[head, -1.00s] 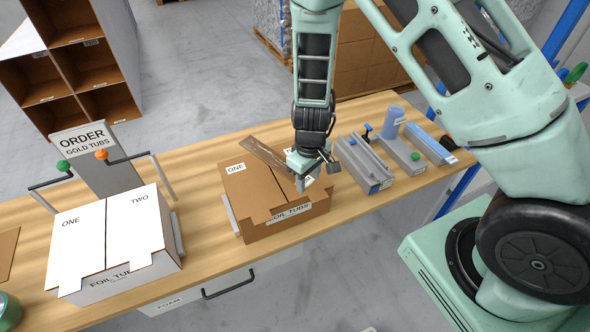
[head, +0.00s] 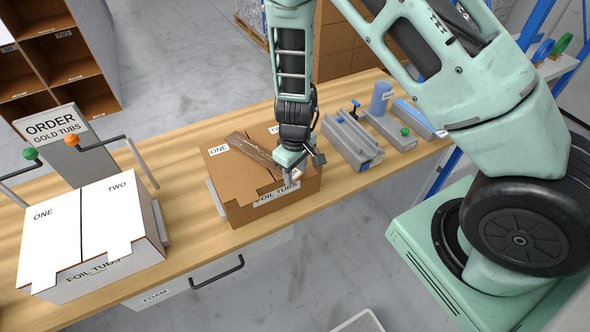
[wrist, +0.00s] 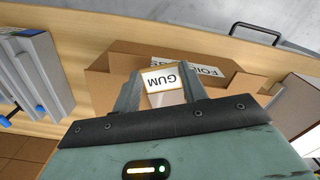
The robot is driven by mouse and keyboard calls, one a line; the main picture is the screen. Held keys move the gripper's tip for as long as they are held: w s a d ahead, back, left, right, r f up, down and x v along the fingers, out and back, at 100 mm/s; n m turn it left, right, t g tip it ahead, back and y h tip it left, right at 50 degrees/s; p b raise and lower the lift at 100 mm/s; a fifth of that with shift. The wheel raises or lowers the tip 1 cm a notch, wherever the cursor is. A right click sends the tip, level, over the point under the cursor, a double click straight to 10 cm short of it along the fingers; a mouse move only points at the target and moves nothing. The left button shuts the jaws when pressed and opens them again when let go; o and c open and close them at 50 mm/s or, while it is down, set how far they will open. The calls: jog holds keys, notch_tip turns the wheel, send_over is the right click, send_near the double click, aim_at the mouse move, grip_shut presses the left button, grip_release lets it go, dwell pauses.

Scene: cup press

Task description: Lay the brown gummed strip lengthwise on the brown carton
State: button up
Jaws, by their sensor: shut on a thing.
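The brown carton (head: 222,173) stands on the bench with its top flaps folded in; its labels read ONE and FOIL TUBS. It also shows in the wrist view (wrist: 105,92). My gripper (head: 289,180) is over the carton's front part, shut on the brown gummed strip (head: 257,150). The strip reaches from the jaws back across the carton top, slanted to the flap seam. Whether it touches the flaps I cannot tell. In the wrist view, a GUM label (wrist: 160,78) shows between the fingers. The gripper hides part of the right flap.
A white carton (head: 95,225) stands to the left, before an ORDER sign (head: 55,128) and posts with coloured knobs. Grey fixtures (head: 352,142) and a blue cylinder (head: 381,97) stand to the right.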

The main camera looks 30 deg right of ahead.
jog(key=shift+f+b, duration=0.45)
jog(key=shift+f, duration=0.05)
jog(key=shift+s+f+b, duration=0.2)
jog(key=shift+f+b, duration=0.2)
jog(key=shift+s+f, duration=0.1)
jog(key=shift+f, duration=0.1)
dwell(0.3)
jog(key=o, duration=1)
jog(key=shift+o, duration=0.2)
jog(key=shift+d, duration=0.1)
jog(key=shift+w+r, duration=0.2)
jog(key=shift+r, duration=0.2)
jog(key=r+p, duration=0.6)
jog(key=r, duration=0.1)
jog(key=shift+a, duration=0.2)
jog(key=shift+s+a+r+p, duration=0.1)
jog(key=shift+r+p, duration=0.3)
jog(key=shift+r, duration=0.2)
jog(key=shift+a, duration=0.1)
